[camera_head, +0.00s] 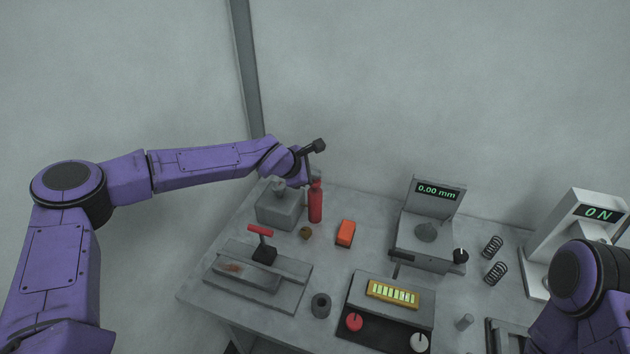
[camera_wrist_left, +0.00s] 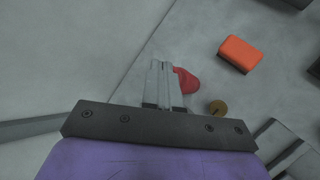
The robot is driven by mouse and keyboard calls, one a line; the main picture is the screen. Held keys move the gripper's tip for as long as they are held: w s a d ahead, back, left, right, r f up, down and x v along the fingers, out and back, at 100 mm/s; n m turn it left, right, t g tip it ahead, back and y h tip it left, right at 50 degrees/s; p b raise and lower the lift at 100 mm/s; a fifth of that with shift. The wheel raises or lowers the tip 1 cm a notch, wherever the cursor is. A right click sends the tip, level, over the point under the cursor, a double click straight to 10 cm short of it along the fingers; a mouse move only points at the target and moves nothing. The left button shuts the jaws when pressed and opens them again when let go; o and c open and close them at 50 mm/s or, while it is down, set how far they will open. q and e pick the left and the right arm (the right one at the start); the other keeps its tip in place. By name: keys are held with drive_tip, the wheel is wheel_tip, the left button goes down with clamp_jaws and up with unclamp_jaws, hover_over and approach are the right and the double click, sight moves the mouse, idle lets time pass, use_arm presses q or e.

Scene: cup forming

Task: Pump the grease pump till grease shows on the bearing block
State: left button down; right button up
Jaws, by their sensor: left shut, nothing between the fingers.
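A red upright cylinder (camera_head: 315,205), which looks like the grease pump, stands at the back left of the table. It also shows in the left wrist view (camera_wrist_left: 187,80), partly hidden behind the fingers. A grey block (camera_head: 278,212) with a raised part on top, likely the bearing block, stands just left of it. My left gripper (camera_head: 309,183) is above and close to the red cylinder's top; whether they touch cannot be told. In the left wrist view its fingers (camera_wrist_left: 161,85) are together and empty. I see no clear grease on the block. My right gripper is out of view.
An orange block (camera_head: 345,233) and a small brown piece (camera_head: 305,233) lie near the cylinder. A grey fixture with a red-handled lever (camera_head: 260,231) stands in front. A gauge reading 0.00 mm (camera_head: 436,192), springs (camera_head: 492,247) and a panel with knobs (camera_head: 392,292) stand right.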

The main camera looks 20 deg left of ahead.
use_arm(q)
drive_tip(key=shift+s+f+b, duration=0.1)
drive_tip(key=shift+f+b, duration=0.55)
drive_tip(key=shift+f, duration=0.45)
idle(0.6)
drive_tip(key=shift+r+p, duration=1.6)
drive_tip(key=shift+r, duration=0.05)
drive_tip(key=shift+r, duration=0.3)
wheel_tip(320, 180, up, 5)
drive_tip(key=p, duration=0.4)
drive_tip(key=shift+f+p, duration=0.15)
drive_tip(key=shift+p, duration=0.2)
drive_tip(key=shift+f, duration=0.1)
drive_tip(key=shift+f, duration=0.1)
